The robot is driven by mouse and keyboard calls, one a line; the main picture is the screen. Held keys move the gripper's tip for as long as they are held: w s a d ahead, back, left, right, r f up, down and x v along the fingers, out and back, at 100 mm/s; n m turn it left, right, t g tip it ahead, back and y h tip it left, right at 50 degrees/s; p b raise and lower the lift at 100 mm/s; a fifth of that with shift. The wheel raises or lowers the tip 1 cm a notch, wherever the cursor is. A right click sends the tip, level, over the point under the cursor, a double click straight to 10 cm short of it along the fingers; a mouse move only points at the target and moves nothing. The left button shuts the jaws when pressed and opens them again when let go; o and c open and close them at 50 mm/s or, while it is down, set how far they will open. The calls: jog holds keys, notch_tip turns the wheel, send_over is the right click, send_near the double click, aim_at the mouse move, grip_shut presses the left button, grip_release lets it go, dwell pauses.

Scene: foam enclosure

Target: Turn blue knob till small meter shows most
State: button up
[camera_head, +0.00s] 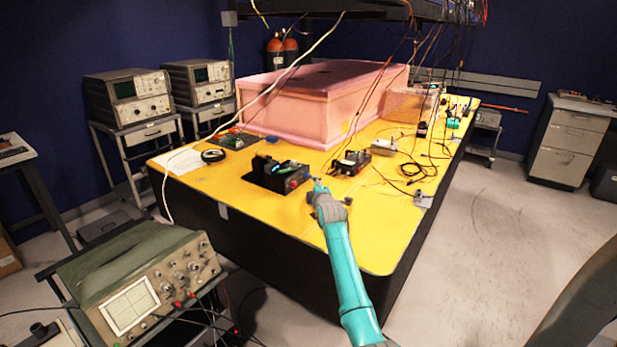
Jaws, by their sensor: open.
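My teal arm reaches up over the yellow table (385,235), and my gripper (318,184) is at its front part. The fingers are small here, open, with nothing seen between them. Just left of it stands a black device (276,178) with a blue-green part on top and a red spot on its near side. Behind my gripper is another small black device (350,163) with a pale face, perhaps a meter; no reading can be made out. A small blue round piece (272,140) is by the pink foam box. I cannot tell which blue part is the knob.
The large pink foam enclosure (315,112) fills the table's back. A black ring (213,155), white paper (180,161) and loose black cables (415,170) lie on the table. An oscilloscope (140,285) stands at the front left. The table's front right is clear.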

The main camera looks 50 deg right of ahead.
aim_at(309, 176)
jog(key=shift+x, duration=4.7)
grip_shut()
